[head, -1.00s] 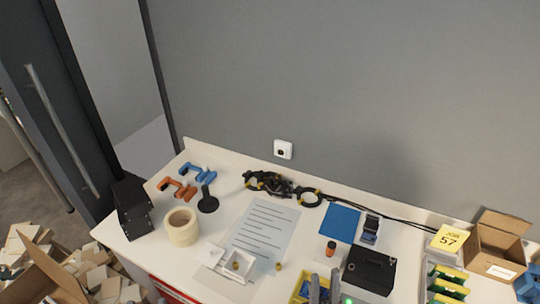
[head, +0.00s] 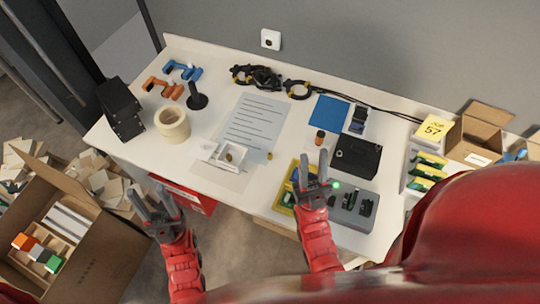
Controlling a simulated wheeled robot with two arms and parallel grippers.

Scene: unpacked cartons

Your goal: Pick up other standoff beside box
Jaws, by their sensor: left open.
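A small brass-coloured standoff (head: 270,156) stands on the table just right of a small open white box (head: 222,152). Another small brass-coloured piece (head: 229,157) is inside the box. My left gripper (head: 152,196) is open and empty, in front of the table's front edge, left of and nearer than the box. My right gripper (head: 313,165) appears open, with its fingers apart over the yellow tray, to the right of the standoff. Its fingers partly hide the tray.
A printed sheet (head: 255,122) lies behind the box, and a tape roll (head: 173,125) stands left. The yellow tray (head: 284,195), a black box (head: 357,155) and a grey device (head: 350,212) are right. A red drawer (head: 190,197) is under the front edge. An open carton (head: 95,245) stands lower left.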

